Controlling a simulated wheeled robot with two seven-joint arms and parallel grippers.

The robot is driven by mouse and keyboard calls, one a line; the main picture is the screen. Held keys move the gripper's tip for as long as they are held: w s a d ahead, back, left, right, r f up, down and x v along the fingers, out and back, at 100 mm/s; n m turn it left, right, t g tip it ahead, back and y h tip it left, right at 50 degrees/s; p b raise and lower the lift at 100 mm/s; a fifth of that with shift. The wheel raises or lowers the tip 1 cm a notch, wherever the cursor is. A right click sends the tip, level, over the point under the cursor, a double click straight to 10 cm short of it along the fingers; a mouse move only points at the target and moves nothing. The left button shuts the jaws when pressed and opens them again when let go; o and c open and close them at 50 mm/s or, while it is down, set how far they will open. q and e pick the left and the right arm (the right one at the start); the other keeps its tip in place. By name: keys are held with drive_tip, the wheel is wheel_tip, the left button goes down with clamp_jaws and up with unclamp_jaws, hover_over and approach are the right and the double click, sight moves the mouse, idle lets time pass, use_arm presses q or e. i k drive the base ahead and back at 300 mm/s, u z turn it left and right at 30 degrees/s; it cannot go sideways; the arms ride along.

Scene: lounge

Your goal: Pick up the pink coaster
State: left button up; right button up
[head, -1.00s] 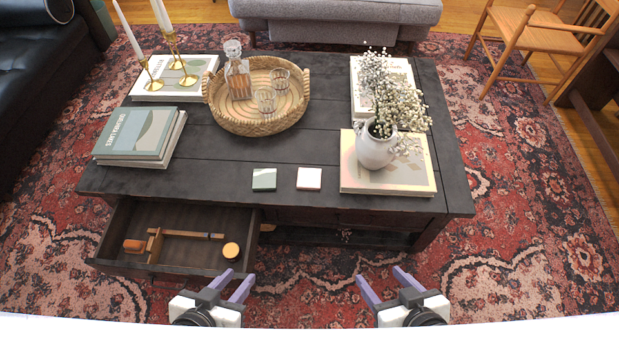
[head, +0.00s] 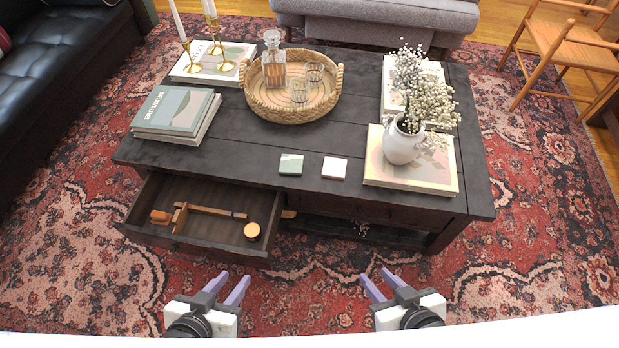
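The pale pink coaster (head: 335,168) lies flat near the front edge of the dark coffee table (head: 235,161). A green and white coaster (head: 291,165) lies just to its left, apart from it. My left gripper (head: 231,284) is open and empty, low in front of the table and below the drawer. My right gripper (head: 374,285) is open and empty, also in front of the table, below and a little right of the pink coaster. Neither gripper touches anything.
An open drawer (head: 185,240) juts from the table's front left, holding wooden items and a round-lidded jar (head: 252,231). Right of the coasters, a white flower vase (head: 402,147) stands on a book (head: 420,181). A wicker tray (head: 268,109) with glassware stands behind. Books (head: 176,112) lie left.

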sight(333, 168)
drive_tip(key=u, duration=0.85)
drive_tip(key=k, duration=1.15)
drive_tip(key=u, duration=1.05)
drive_tip(key=i, duration=1.25)
drive_tip(key=z, duration=1.2)
drive_tip(key=i, duration=0.9)
drive_tip(key=z, duration=1)
